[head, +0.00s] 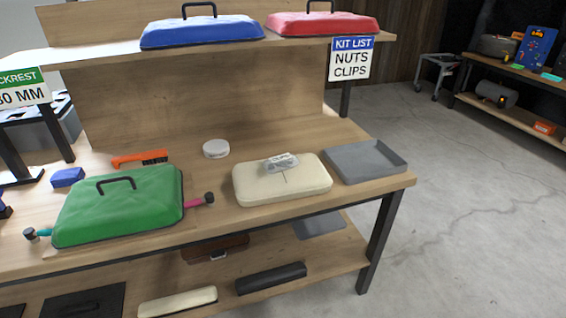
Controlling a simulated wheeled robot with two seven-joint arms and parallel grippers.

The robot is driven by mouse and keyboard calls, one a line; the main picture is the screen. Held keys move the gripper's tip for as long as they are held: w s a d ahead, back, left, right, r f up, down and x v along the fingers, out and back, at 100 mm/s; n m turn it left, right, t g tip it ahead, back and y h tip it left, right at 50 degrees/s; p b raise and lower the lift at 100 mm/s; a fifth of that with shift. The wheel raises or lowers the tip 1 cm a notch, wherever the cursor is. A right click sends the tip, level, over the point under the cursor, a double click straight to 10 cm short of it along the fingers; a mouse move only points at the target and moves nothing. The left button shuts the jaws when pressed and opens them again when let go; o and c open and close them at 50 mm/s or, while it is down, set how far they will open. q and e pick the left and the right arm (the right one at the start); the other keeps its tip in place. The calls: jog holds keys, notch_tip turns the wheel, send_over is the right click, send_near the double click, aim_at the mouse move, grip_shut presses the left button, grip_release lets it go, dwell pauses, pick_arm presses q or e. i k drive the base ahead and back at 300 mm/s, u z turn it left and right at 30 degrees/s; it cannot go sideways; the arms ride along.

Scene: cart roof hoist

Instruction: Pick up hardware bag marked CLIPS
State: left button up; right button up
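A small clear bag (281,163) with a pale label lies on top of the cream padded block (255,187), near its far edge. The lettering on the label is too small to read for sure. The block lies on the wooden bench top, right of the middle. A kit list sign (351,59) reading NUTS and CLIPS hangs at the upper shelf's right end. Neither of my grippers shows in the head view, and nothing touches the bag.
A grey tray (366,163) sits right of the block, by the bench's right end. A green lid (120,205), an orange brush (140,159) and a white round tin (216,149) are to the left. Blue (200,32) and red (322,23) lids rest on the upper shelf.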

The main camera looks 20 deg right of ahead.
aim_at(277, 164)
jog(key=z, duration=2.1)
jog(key=i, duration=1.55)
jog(key=u, duration=2.6)
